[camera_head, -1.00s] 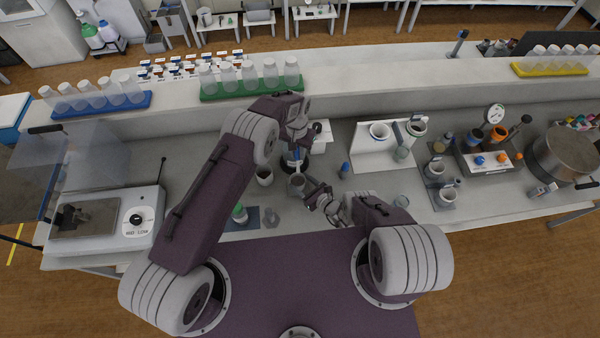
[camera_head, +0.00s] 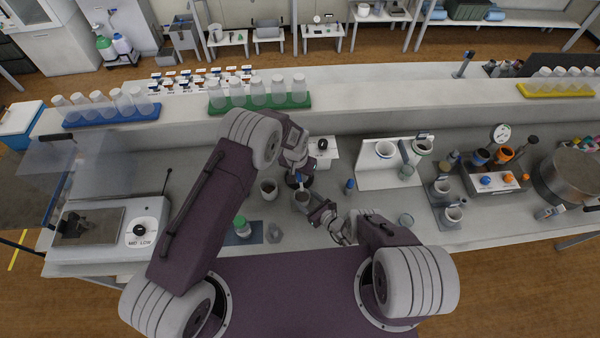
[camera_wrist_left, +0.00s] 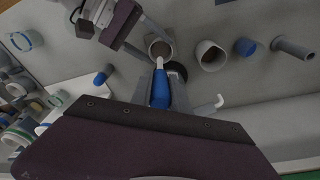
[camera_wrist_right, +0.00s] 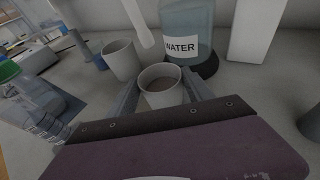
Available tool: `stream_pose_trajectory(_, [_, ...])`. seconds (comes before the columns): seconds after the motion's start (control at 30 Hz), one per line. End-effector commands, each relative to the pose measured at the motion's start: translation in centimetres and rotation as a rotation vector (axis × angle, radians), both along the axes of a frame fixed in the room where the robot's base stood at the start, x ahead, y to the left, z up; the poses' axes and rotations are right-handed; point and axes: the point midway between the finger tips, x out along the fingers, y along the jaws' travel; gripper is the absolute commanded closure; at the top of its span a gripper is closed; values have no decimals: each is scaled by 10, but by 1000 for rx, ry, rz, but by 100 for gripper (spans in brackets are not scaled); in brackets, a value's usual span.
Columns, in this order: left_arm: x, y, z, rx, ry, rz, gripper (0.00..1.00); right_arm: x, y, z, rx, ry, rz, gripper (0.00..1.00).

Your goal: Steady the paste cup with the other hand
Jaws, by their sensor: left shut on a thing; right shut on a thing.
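The paste cup (camera_head: 302,198) is a small white cup with brown paste inside, upright near the bench middle. My right gripper (camera_head: 313,206) is shut on it, with a finger on each side of the cup (camera_wrist_right: 160,90) in the right wrist view. My left gripper (camera_head: 298,172) is shut on a blue-handled spatula (camera_wrist_left: 160,88) with a white tip. In the right wrist view the spatula tip (camera_wrist_right: 140,28) hangs above and behind the cup rim, apart from the paste. The cup's mouth (camera_wrist_left: 160,48) also shows in the left wrist view.
A bottle labelled WATER (camera_wrist_right: 190,30) stands close behind the cup. A second cup (camera_head: 268,190) stands to its left. A green-capped bottle (camera_head: 241,226) is on a blue mat. A small blue-capped thing (camera_head: 350,186) stands to the right.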

Motion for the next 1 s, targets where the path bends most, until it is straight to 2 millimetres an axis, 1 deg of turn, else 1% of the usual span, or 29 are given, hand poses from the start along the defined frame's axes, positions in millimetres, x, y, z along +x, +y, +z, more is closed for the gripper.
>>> stream_pose_trajectory(0.03, [-2, 1, -6, 1, 3, 0, 100, -2, 0, -2, -1, 6, 0, 89])
stream_pose_trajectory(0.3, [-6, 4, -36, 1, 2, 0, 100, -2, 0, -2, -1, 6, 0, 89])
stream_pose_trajectory(0.6, [-1, 1, -69, 1, 2, 0, 100, -2, 0, -2, -2, 7, 0, 89])
stream_pose_trajectory(0.8, [1, -1, -85, 1, 2, 0, 100, -2, 0, -2, -2, 7, 0, 89])
stream_pose_trajectory(1.0, [2, -1, -91, 0, 1, 0, 100, -2, 0, -3, -2, 7, 0, 89])
